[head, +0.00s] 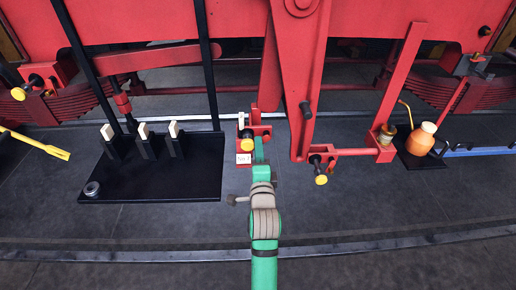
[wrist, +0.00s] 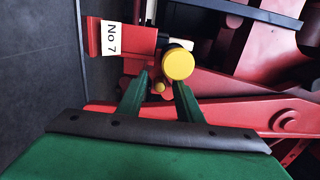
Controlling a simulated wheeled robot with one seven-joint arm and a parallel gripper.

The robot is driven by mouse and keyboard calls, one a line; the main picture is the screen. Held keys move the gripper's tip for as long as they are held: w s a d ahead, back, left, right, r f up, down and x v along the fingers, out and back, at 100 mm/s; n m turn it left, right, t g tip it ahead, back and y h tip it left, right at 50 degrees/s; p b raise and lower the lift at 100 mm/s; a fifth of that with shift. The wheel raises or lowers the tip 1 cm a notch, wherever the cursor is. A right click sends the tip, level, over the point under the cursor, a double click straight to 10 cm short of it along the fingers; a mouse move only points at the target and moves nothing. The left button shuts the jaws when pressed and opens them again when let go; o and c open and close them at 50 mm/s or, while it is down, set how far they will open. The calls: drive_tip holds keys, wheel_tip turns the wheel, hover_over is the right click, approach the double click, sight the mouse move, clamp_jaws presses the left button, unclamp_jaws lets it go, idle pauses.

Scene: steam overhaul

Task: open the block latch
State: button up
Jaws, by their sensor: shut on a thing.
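The block latch is a small red fitting (wrist: 110,38) with a white "No 7" plate (wrist: 111,38) and a yellow-ended black knob (wrist: 178,64), in the upper middle of the wrist view. In the head view the fitting (head: 262,130) stands at the centre, with the plate (head: 244,158) at its lower left and the knob (head: 246,133) above the plate. The exact contact is partly hidden. A small yellow tip (wrist: 159,87) shows between the fingers.
Red linkage bars (head: 310,90) hang just right of my gripper, with another yellow-ended knob (head: 321,179) low on them. A black tray (head: 150,190) with white-topped blocks lies left. An orange jug (head: 421,140) stands right. The grey floor in front is mostly clear.

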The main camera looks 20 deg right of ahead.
drive_tip(key=shift+s+d+f, duration=0.25)
drive_tip(key=shift+d+f, duration=0.45)
drive_tip(key=shift+d, duration=0.2)
drive_tip(key=shift+d+r, duration=0.15)
drive_tip(key=shift+r, duration=0.2)
drive_tip(key=o, duration=0.3)
drive_tip(key=shift+r, duration=0.1)
drive_tip(key=v, duration=0.7)
drive_tip(key=shift+a, duration=0.25)
drive_tip(key=shift+w, duration=0.1)
idle(0.4)
